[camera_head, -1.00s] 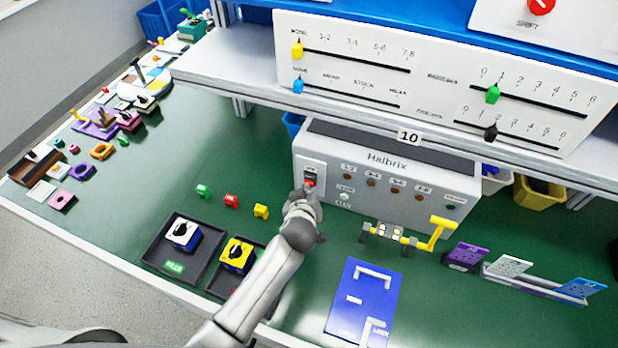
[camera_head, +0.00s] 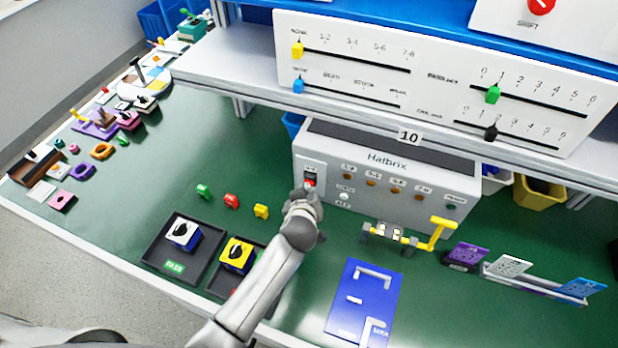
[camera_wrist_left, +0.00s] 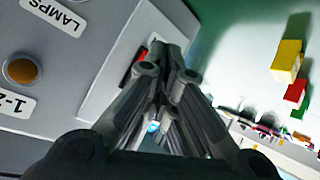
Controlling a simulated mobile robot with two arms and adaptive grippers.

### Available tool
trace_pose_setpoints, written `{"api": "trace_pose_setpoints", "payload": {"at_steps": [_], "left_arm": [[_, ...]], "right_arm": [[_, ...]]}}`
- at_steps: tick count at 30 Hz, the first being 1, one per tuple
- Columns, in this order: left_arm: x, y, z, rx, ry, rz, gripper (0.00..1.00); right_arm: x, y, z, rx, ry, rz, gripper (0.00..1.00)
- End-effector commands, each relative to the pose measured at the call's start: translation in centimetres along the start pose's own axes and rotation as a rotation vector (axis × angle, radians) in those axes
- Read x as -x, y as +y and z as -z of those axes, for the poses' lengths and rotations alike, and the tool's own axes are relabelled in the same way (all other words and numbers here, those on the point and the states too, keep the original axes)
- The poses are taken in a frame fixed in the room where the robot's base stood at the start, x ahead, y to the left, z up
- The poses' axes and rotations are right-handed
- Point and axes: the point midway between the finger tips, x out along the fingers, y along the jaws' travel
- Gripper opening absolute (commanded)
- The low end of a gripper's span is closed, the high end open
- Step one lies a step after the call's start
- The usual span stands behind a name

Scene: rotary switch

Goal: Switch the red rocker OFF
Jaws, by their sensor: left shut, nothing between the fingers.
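The red rocker (camera_head: 310,183) sits in a dark housing on the white plate at the left of the grey Halbrix panel (camera_head: 400,163). In the left wrist view a sliver of the red rocker (camera_wrist_left: 138,56) shows beside the fingers, which hide most of it. My left gripper (camera_head: 306,192) is at the rocker's front, its fingers shut and empty. In the left wrist view the fingertips (camera_wrist_left: 168,50) point at the rocker plate. Whether they touch the rocker, and which way it is tipped, I cannot tell. My right gripper is not in view.
Several round buttons (camera_head: 371,183) line the panel to the right. Green, red and yellow blocks (camera_head: 232,201) lie left of the panel. Black trays (camera_head: 153,253) with rotary switches stand in front. A yellow-handled lever (camera_head: 436,235) and a blue plate (camera_head: 362,300) lie to the right. A shelf overhangs the panel.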

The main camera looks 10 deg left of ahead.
Motion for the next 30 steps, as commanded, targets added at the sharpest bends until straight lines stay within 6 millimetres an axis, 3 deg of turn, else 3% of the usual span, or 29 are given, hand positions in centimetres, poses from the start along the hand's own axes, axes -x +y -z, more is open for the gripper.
{"api": "trace_pose_setpoints", "payload": {"at_steps": [30], "left_arm": [[-0.83,0.63,0.64,0.001,0.0,0.0,0.0]], "right_arm": [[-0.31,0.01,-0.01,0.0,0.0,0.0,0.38]]}}
